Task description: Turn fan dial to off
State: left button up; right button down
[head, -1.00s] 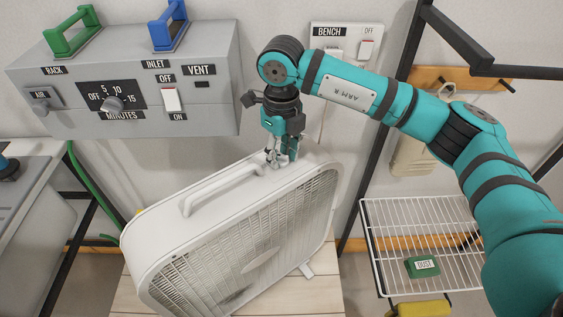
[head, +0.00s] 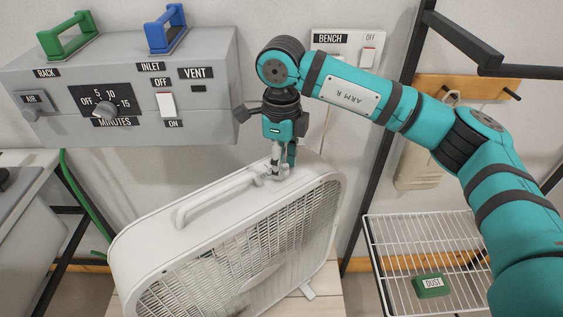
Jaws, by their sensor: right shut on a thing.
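A white box fan (head: 137,240) stands upright on a light wooden surface, with a carry handle (head: 215,196) along its top. My right gripper (head: 275,173) points down at the top of the fan, just beyond the handle's far end. Its fingers are shut on the fan dial, which they mostly hide. I cannot read the dial's setting or any marks around it. My left gripper is not in view.
A grey wall box (head: 130,85) with a minutes dial (head: 104,109) and switches is behind left. A bench switch panel (head: 347,48) is behind the right arm. A wire shelf (head: 400,240) at right holds a green dust box (head: 432,286).

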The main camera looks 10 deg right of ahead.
jog(key=c, duration=0.9)
grip_release()
jog(key=shift+c, duration=0.2)
notch_tip(320, 180, up, 12)
